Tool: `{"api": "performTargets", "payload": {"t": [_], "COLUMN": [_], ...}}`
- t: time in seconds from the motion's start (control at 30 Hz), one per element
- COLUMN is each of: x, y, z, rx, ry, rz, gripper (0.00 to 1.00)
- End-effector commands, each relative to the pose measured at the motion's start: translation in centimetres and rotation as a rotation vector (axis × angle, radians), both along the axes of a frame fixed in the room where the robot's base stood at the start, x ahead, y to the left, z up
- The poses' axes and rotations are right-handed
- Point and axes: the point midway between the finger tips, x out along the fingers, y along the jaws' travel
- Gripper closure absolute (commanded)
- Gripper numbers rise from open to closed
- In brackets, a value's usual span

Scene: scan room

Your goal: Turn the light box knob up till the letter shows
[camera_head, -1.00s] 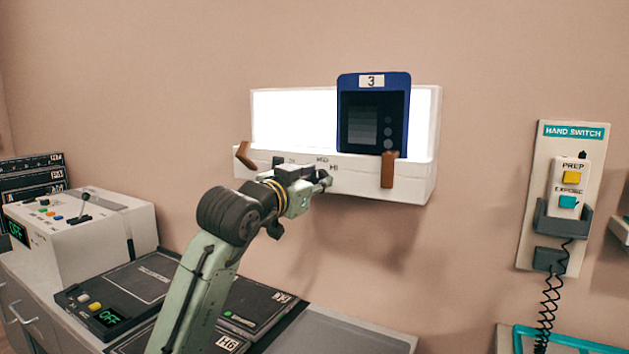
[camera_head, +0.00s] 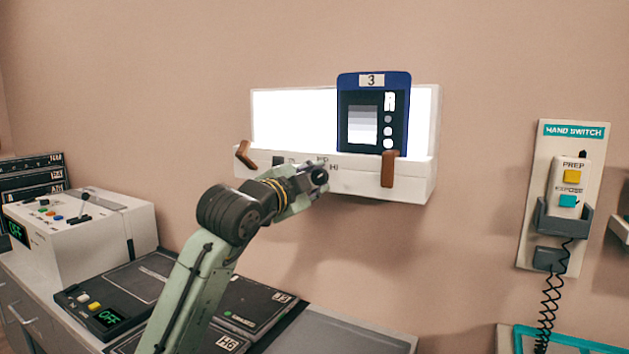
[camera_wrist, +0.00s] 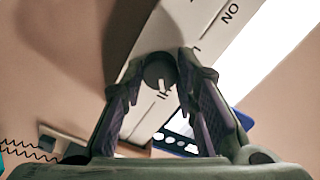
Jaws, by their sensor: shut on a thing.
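The light box (camera_head: 425,180) is on the wall, its panel glowing white. A blue-framed film marked 3 (camera_head: 372,80) stands against its right part. The film shows a light grey step scale, white dots and a lit patch at upper right with a small letter-like mark, too small to read surely. In the wrist view my gripper (camera_wrist: 161,78) is shut on the dark round knob (camera_wrist: 158,68), a finger on each side. The knob's white pointer line is towards the HI label.
Brown clips (camera_head: 388,168) stick out at the box's front. A hand switch panel (camera_head: 535,190) with a coiled cord hangs to the right. Below left are a counter with dark panels (camera_head: 140,285) and a white console (camera_head: 90,225) reading OFF.

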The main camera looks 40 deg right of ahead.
Motion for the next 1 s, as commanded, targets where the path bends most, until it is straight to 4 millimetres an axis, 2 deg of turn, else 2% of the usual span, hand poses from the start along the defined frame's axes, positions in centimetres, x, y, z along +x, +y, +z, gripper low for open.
{"api": "performTargets", "payload": {"t": [0.4, 0.9, 0.93, 1.0], "x": [0.08, 0.07, 0.06, 0.06], "y": [0.05, 0.05, 0.05, 0.05], "z": [0.04, 0.06, 0.07, 0.06], "rx": [0.062, 0.068, 0.068, 0.068], "ry": [-0.152, -0.169, -0.169, -0.168], "rz": [0.002, 0.002, 0.002, 0.002], "gripper": [1.0, 1.0, 0.71, 0.67]}}
